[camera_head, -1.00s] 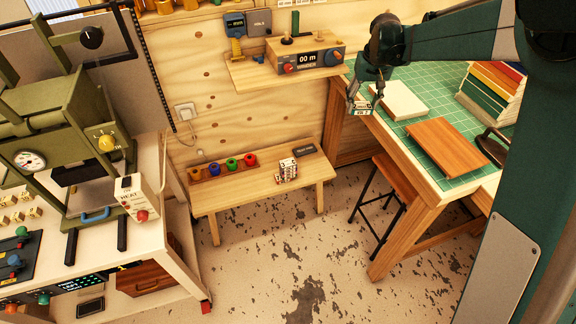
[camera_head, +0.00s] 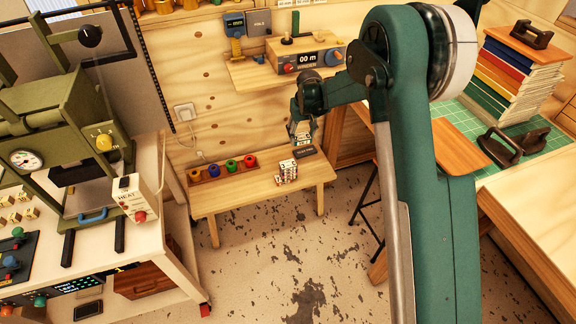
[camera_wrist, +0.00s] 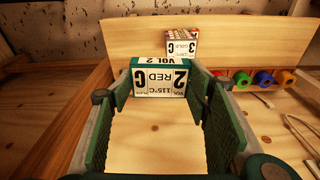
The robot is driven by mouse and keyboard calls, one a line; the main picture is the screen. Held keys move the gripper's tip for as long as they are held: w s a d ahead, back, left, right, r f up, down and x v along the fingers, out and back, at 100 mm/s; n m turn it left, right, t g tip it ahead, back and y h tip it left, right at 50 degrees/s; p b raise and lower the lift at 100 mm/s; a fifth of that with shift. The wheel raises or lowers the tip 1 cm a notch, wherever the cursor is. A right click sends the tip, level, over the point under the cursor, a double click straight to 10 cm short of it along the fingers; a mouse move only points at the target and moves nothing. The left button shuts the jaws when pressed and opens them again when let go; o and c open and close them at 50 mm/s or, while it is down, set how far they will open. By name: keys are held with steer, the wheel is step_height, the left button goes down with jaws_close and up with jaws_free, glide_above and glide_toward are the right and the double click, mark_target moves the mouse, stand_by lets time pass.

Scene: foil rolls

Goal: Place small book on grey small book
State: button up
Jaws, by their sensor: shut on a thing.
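My gripper (camera_head: 303,143) is shut on a small book (camera_wrist: 160,78). The book has a teal edge and a white label reading "VOL 2" and "RED"; the label appears upside down in the wrist view. My gripper holds it at the back right of the low wooden bench, near a small pile of white-labelled pieces (camera_head: 287,171). In the wrist view a block labelled "GOLD" with a 3 (camera_wrist: 181,45) stands beyond the held book, apart from it. I cannot tell which piece is the grey small book.
A rack with coloured rings (camera_head: 222,168) stands on the low bench (camera_head: 240,195), left of the pile. A shelf with a control box (camera_head: 308,60) hangs above the bench. A stool and the green-matted table (camera_head: 545,128) stand to the right. The bench front is clear.

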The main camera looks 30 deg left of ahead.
steer(key=s+a+f, duration=0.2)
steer(key=a+f, duration=0.3)
steer(key=f, duration=0.1)
steer(key=shift+s+a+n, duration=0.2)
steer(key=shift+a+n, duration=0.05)
steer(key=shift+n, duration=0.05)
steer(key=shift+f, duration=0.1)
steer(key=b, duration=0.2)
glide_above(288, 163)
steer(key=shift+s+d+f, duration=0.15)
steer(key=shift+s+f, duration=0.05)
steer(key=shift+f, duration=1.3)
steer(key=shift+s+d+f, duration=0.1)
steer(key=shift+s+f, duration=0.05)
steer(key=shift+f, duration=1.35)
steer(key=shift+f, duration=1.85)
steer(key=shift+f+b, duration=0.2)
steer(key=shift+b, duration=0.2)
steer(key=o, duration=1)
steer(key=shift+r, duration=0.15)
